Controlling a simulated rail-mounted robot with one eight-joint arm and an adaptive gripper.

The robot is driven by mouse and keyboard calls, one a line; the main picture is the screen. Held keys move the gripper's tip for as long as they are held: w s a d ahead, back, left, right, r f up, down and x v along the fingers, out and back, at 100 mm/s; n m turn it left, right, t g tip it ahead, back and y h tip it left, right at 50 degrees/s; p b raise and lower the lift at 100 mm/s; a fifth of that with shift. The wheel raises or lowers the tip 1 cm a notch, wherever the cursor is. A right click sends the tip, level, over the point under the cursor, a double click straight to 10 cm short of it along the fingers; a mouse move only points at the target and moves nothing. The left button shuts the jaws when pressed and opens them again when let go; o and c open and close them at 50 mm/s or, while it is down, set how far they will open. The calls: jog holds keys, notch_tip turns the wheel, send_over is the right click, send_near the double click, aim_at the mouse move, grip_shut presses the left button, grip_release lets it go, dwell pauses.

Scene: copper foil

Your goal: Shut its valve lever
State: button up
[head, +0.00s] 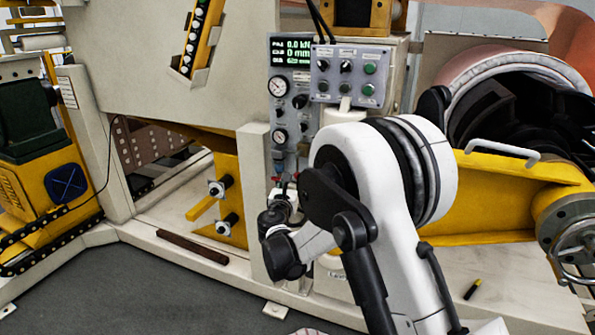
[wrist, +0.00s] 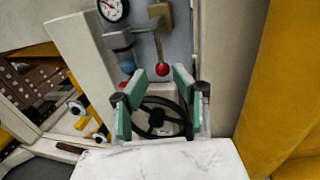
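A valve lever with a red ball knob (wrist: 162,69) hangs down on a metal rod from a brass-coloured block on the grey panel in the wrist view. Left of it is a blue-grey fitting (wrist: 123,50), with a second red knob partly hidden behind my left finger. My gripper (wrist: 159,76) is open, its green-padded fingers apart on either side of the lever knob in the picture. I see no contact with the knob. In the head view, my gripper (head: 284,188) is at the lower part of the panel, and the arm hides much of the lever area.
A black handwheel (wrist: 160,118) shows between and below my fingers. A gauge (wrist: 113,8) is above. A pale upright post (wrist: 82,62) stands left of the fingers. The control box (head: 349,75) and yellow bracket (head: 228,190) are near the arm in the head view.

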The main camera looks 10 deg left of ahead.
aim_at(297, 169)
jog(key=w+b, duration=0.1)
jog(key=w, duration=0.8)
jog(key=shift+w, duration=0.1)
grip_shut()
